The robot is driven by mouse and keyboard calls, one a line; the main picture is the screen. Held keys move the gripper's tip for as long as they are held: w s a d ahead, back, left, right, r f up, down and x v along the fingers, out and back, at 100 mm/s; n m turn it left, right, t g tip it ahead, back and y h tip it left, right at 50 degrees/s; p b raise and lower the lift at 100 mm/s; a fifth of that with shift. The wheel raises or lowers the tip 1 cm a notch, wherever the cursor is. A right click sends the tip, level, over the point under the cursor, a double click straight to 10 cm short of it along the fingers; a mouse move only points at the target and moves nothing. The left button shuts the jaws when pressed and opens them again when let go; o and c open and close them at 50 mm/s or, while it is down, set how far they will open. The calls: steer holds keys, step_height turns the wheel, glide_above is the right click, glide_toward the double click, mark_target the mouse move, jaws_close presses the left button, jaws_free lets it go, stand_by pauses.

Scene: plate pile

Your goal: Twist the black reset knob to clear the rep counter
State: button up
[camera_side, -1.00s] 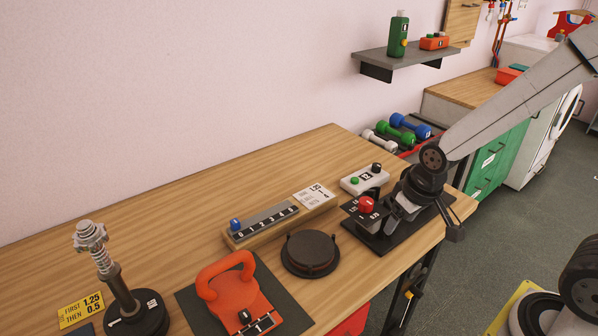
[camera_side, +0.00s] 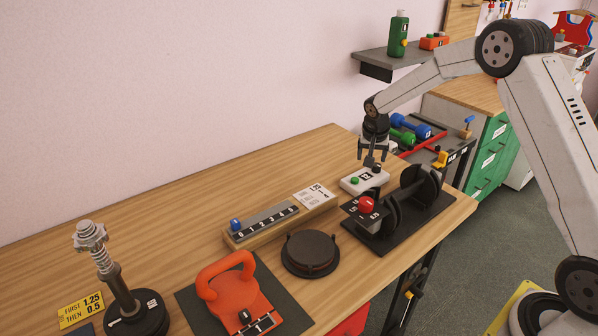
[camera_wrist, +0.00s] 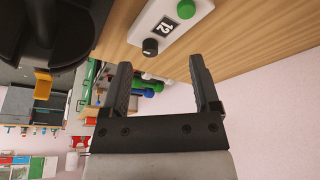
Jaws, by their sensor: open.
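The rep counter is a small white box (camera_side: 350,187) on the wooden bench, with a green button (camera_side: 354,181) and a dark display that seems to read 12 in the wrist view (camera_wrist: 168,27). The black reset knob (camera_side: 376,169) stands at the box's right end. In the wrist view the knob (camera_wrist: 150,47) shows just beyond my fingertips, in the gap between them. My gripper (camera_side: 373,162) is open and empty, pointing down close above the knob. It also shows in the wrist view (camera_wrist: 160,62). I cannot tell whether a finger touches the knob.
A numbered slider board (camera_side: 268,224), a black disc (camera_side: 310,252) and an orange kettlebell (camera_side: 240,290) lie to the left. The bench's back left is clear.

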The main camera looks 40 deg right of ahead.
mark_target(377, 165)
steer(key=w+d+f+m+h, duration=0.1)
steer(key=w+d+f+m, duration=0.1)
steer(key=d, duration=0.5)
steer(key=shift+w+f+m, duration=0.3)
steer(key=shift+w+m, duration=0.2)
steer(key=shift+w, duration=0.35)
steer(key=shift+d+f, duration=0.1)
steer(key=shift+x, duration=3.8)
steer(key=shift+s, duration=0.1)
jaws_close()
